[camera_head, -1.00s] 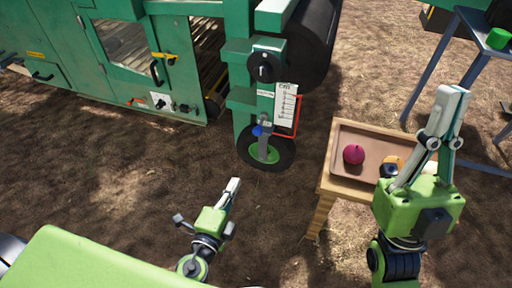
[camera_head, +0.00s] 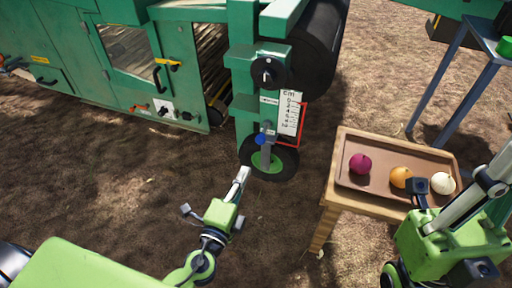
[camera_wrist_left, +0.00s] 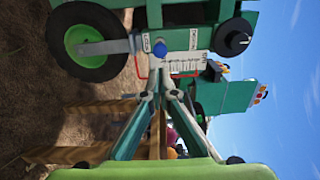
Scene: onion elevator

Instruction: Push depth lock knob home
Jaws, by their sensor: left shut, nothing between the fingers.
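The blue knob (camera_head: 261,139) sits on the grey wheel bracket beside the depth scale (camera_head: 289,112), above the green-hubbed wheel (camera_head: 268,162). It also shows in the left wrist view (camera_wrist_left: 160,49), just beyond the fingertips. My left gripper (camera_head: 243,173) is shut and empty, pointing up toward the knob, and appears below it and apart from it. In the left wrist view its fingers (camera_wrist_left: 164,70) meet at the tips. How far the knob stands out is too small to tell. My right gripper (camera_head: 500,172) is at the right edge, its fingertips cut off or unclear.
A wooden table (camera_head: 329,196) with a tray (camera_head: 345,177) holding red, orange and white onions stands to the right. The green machine (camera_head: 180,60) fills the back left, with a black round handle (camera_head: 268,72) above the scale. Bare soil lies between.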

